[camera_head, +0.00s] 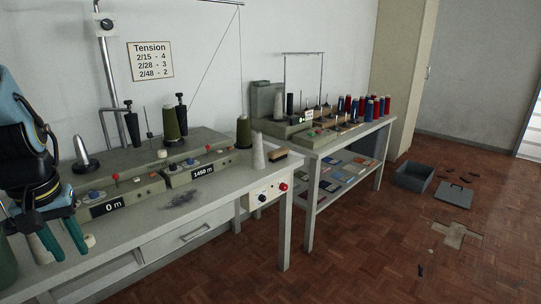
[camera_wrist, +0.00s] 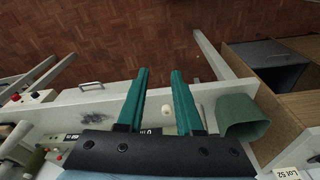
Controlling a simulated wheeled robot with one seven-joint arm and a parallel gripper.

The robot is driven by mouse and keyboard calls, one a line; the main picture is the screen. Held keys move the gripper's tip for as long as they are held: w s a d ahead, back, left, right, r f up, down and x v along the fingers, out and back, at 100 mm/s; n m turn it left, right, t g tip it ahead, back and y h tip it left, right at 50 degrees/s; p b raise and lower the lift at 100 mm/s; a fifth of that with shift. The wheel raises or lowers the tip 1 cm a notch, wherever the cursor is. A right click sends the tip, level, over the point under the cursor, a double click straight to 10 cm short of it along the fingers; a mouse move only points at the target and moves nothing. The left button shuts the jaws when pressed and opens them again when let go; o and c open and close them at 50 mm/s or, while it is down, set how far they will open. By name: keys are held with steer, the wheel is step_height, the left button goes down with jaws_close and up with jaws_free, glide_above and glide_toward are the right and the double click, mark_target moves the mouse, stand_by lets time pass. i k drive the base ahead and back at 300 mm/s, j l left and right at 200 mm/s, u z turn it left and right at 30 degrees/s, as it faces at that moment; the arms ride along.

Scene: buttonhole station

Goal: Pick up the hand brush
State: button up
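The hand brush (camera_head: 277,153) appears to be the small block with a tan wooden top and dark underside near the right end of the grey bench (camera_head: 225,190). It lies just right of a pale grey cone (camera_head: 258,152). I cannot make it out in the wrist view. My gripper (camera_head: 62,247), with teal fingers, is at the bench's left end, far from the brush. In the wrist view my gripper (camera_wrist: 160,74) is open, with nothing held; a small cream object (camera_wrist: 167,118) shows between the fingers, beyond them.
Winding machines with displays (camera_head: 113,207) and thread cones (camera_head: 174,118) line the bench's back. A dark smudge of lint (camera_head: 205,198) lies mid-bench. A green bin (camera_wrist: 240,115) is right of my fingers. A second table (camera_head: 335,140) holds spools. The floor in front is mostly clear.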

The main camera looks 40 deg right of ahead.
mark_target(278, 154)
steer(key=l+u, duration=0.75)
steer(key=l, duration=0.3)
steer(key=k+l+u, duration=0.1)
steer(key=l, duration=0.3)
steer(key=k+l+u, duration=0.1)
steer(key=l, duration=0.3)
steer(key=k+l, duration=0.1)
steer(key=l, duration=0.25)
steer(key=k+l+u, duration=0.15)
steer(key=l, duration=0.25)
steer(key=k+l, duration=0.1)
steer(key=l, duration=0.85)
steer(key=k+l, duration=0.15)
steer(key=l, duration=0.35)
steer(key=k+l, duration=0.1)
steer(key=l, duration=0.4)
steer(key=i, duration=0.3)
